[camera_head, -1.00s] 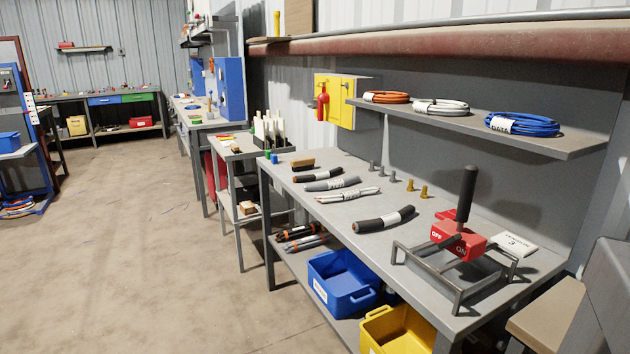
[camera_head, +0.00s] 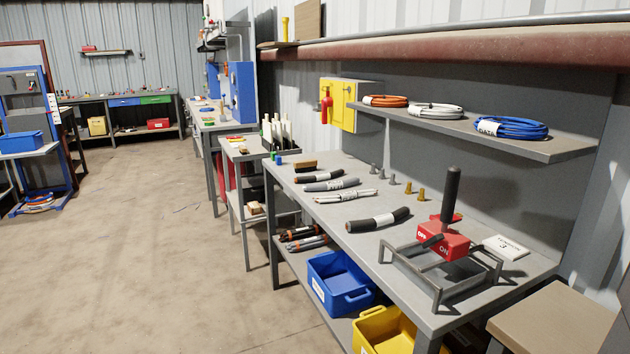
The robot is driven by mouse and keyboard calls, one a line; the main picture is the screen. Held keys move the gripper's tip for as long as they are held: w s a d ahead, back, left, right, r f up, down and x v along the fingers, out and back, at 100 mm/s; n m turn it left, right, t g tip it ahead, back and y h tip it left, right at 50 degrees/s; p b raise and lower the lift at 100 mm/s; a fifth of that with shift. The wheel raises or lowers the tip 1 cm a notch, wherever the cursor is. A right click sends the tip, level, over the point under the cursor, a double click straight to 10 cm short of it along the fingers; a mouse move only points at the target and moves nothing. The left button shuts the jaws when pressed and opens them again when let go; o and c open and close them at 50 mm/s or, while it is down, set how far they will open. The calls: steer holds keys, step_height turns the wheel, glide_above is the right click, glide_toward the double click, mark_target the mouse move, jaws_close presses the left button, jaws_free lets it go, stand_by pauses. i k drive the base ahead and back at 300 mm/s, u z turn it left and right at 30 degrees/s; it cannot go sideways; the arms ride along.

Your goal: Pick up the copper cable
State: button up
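Several cable pieces lie on the grey workbench (camera_head: 318,216). The nearest is a thick black cable (camera_head: 396,214) with a white label band and a copper-coloured cut end. Behind it lie a pale wire bundle (camera_head: 345,196), a grey labelled cable (camera_head: 330,184) and a short black cable (camera_head: 320,175) with a copper-coloured end. I cannot tell for certain which one the task calls the copper cable. My gripper is not in view.
A red ON/OFF lever switch (camera_head: 443,242) on a metal frame stands near the cables. Blue (camera_head: 340,283) and yellow (camera_head: 388,332) bins sit below. A shelf (camera_head: 545,148) with coiled cables overhangs the back. A brown-topped object (camera_head: 555,300) is at lower right. Floor at left is clear.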

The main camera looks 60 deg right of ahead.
mark_target(324, 176)
steer(key=z, duration=0.1)
steer(key=i, duration=0.95)
steer(key=u, duration=0.05)
